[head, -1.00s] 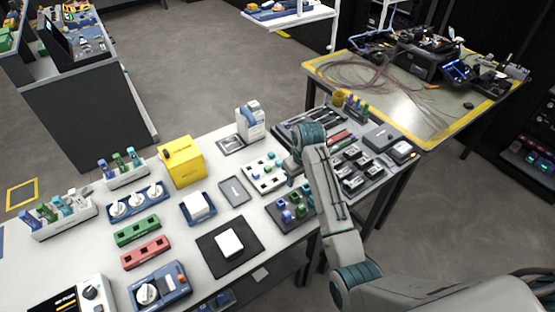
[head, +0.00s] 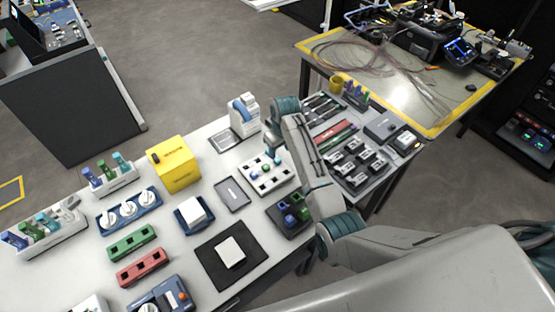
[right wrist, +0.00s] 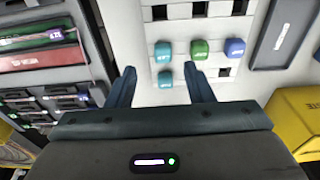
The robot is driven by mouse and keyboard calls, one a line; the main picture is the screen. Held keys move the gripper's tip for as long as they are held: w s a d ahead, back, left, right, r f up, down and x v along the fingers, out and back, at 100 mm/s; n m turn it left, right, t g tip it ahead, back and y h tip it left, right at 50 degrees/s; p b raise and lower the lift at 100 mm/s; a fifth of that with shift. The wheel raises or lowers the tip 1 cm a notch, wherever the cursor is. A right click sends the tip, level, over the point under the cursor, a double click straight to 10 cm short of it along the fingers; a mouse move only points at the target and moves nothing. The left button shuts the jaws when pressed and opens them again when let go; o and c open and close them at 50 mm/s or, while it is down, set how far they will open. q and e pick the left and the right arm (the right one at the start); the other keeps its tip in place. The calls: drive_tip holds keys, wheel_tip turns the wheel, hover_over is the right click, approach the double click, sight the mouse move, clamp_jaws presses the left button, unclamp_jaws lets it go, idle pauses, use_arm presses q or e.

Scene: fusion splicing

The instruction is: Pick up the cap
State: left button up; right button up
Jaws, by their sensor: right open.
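A white holed rack (head: 250,181) stands on the white table and holds small caps. In the right wrist view, a teal cap (right wrist: 164,52), a green cap (right wrist: 200,49) and a blue cap (right wrist: 235,47) sit in a row on it. A second teal cap (right wrist: 165,79) sits apart from the row, between the fingertips in the picture. My right gripper (right wrist: 161,80) is open and empty, pointing down over the rack. It also shows in the head view (head: 275,152) at the rack's far right side. My left gripper is not in view.
A dark tray (head: 283,226) with purple and green pieces lies below the arm. A yellow box (head: 176,165), a flat grey tray (head: 233,194) and a white dispenser-like bottle (head: 245,112) stand near the rack. A grey tool tray (head: 379,155) lies on the right.

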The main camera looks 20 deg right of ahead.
sight(278, 159)
drive_tip(key=shift+w+f, duration=0.1)
drive_tip(key=shift+f, duration=0.3)
drive_tip(key=f, duration=0.1)
drive_tip(key=f+p, duration=0.2)
drive_tip(key=shift+w+a+f, duration=0.15)
drive_tip(key=shift+a, duration=0.15)
drive_tip(key=shift+f, duration=0.6)
drive_tip(key=shift+c, duration=0.7)
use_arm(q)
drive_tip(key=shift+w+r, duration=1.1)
use_arm(e)
drive_tip(key=c, duration=0.8)
